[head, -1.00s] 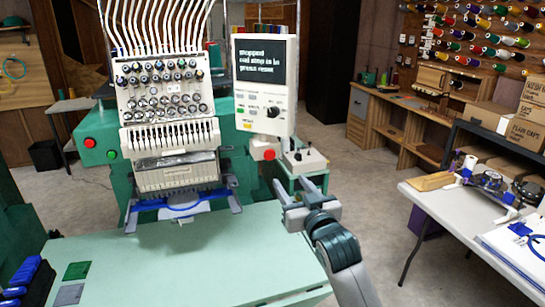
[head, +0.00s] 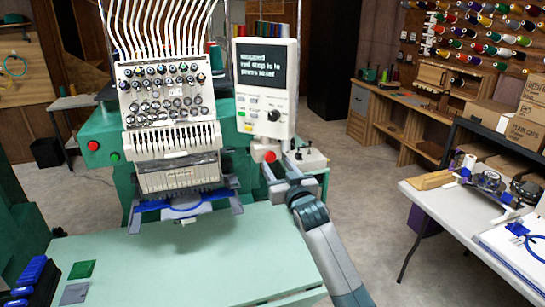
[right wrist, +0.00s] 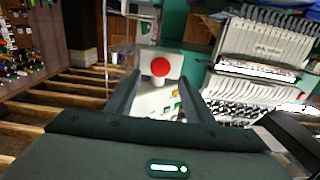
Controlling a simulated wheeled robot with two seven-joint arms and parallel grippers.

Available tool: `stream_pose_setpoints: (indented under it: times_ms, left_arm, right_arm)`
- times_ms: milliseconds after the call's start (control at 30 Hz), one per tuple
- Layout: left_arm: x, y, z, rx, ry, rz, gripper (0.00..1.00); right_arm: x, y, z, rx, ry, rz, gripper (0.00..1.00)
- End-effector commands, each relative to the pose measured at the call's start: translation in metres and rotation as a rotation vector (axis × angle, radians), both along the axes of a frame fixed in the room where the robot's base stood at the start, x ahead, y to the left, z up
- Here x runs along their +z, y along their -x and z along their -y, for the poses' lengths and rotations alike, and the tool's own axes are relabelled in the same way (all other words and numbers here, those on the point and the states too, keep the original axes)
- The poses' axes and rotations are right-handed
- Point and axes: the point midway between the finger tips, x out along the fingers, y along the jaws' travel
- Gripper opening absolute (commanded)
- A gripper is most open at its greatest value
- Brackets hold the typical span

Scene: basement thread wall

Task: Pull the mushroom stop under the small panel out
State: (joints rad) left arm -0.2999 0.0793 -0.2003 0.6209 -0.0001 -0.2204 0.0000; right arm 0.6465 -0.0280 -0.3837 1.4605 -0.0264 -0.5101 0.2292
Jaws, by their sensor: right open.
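The small panel (head: 265,90) is a white box with a dark screen, buttons and a black knob. The screen text seems to read "stopped, red stop is in, press reset". The red mushroom stop (head: 269,156) sits on a light block just under it. It also shows in the right wrist view (right wrist: 160,67), face on, between the two finger lines. My right gripper (head: 280,165) is open and empty, close to the stop on its near side. Whether a finger touches the stop, I cannot tell. My left gripper is not in view.
The embroidery machine head (head: 165,110) stands left of the panel, with another red button (head: 93,145) on its left side. A pale green table (head: 190,265) lies in front. A white table (head: 470,220) with clamps stands at the right. Open floor lies between.

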Motion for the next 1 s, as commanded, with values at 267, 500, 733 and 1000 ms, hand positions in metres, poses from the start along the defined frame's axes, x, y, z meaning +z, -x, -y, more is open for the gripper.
stream_pose_setpoints:
  times_ms: [267, 500, 733, 1000]
  left_arm:
    - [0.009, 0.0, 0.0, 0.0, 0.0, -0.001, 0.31]
    - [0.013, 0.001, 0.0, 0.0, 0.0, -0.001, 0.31]
    - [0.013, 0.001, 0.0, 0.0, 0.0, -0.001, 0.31]
    - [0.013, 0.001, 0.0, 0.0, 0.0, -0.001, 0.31]
  right_arm:
    - [0.001, -0.032, -0.011, 0.0, 0.0, -0.001, 0.48]
    - [0.0, -0.047, -0.016, 0.0, -0.001, -0.001, 0.48]
    - [0.0, -0.051, -0.017, 0.0, -0.001, 0.0, 0.48]
    - [0.0, -0.051, -0.017, 0.0, 0.0, 0.0, 0.31]
